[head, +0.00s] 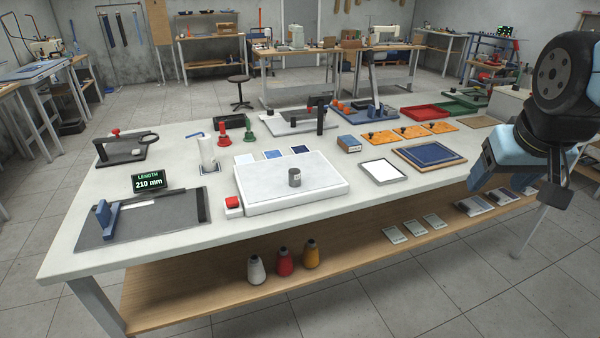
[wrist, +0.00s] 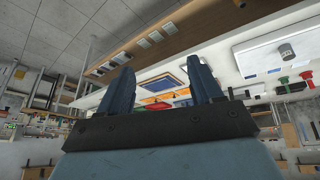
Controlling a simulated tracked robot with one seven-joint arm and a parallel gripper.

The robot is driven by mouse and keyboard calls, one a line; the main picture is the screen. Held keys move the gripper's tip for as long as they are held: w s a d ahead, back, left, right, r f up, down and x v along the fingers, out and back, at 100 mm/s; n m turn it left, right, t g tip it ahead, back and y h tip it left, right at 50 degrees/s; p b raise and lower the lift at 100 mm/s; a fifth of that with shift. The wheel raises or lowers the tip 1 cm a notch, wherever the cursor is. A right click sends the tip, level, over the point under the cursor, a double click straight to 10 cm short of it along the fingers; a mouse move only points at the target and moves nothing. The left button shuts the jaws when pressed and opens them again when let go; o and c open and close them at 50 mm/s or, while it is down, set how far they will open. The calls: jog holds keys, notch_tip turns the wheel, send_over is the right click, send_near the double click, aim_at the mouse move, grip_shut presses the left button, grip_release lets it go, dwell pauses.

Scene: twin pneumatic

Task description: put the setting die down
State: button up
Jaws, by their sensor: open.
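A small grey cylinder with a light label (head: 294,177), which I take to be the setting die, stands upright on the white slab (head: 262,197) at the middle front of the table. It also shows in the wrist view (wrist: 287,52), at the upper right on the slab. My gripper (wrist: 159,70) is open, with nothing between its two fingers. The fingertips are not clear there.
A red button (head: 233,202) sits at the slab's left front corner. A grey-rimmed white tray (head: 382,171) and a blue framed board (head: 429,155) lie to the right. A length gauge with a 210 mm display (head: 148,182) is at left. Bare tabletop shows between these.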

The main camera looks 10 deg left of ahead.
jog(key=w+a+f+n+g, duration=0.1)
jog(key=w+a+f+n, duration=0.45)
jog(key=w+f, duration=0.5)
jog(key=n+t+y, duration=0.1)
jog(key=n+y, duration=0.5)
jog(key=y, duration=0.7)
send_near(291, 174)
jog(key=shift+w+a+f, duration=0.85)
jog(key=shift+w+a, duration=0.15)
jog(key=shift+a, duration=0.15)
jog(key=shift+w+a+f, duration=0.8)
jog(key=shift+w+a, duration=0.2)
jog(key=shift+a, duration=0.15)
jog(key=shift+x, duration=2.6)
jog(key=shift+c, duration=0.3)
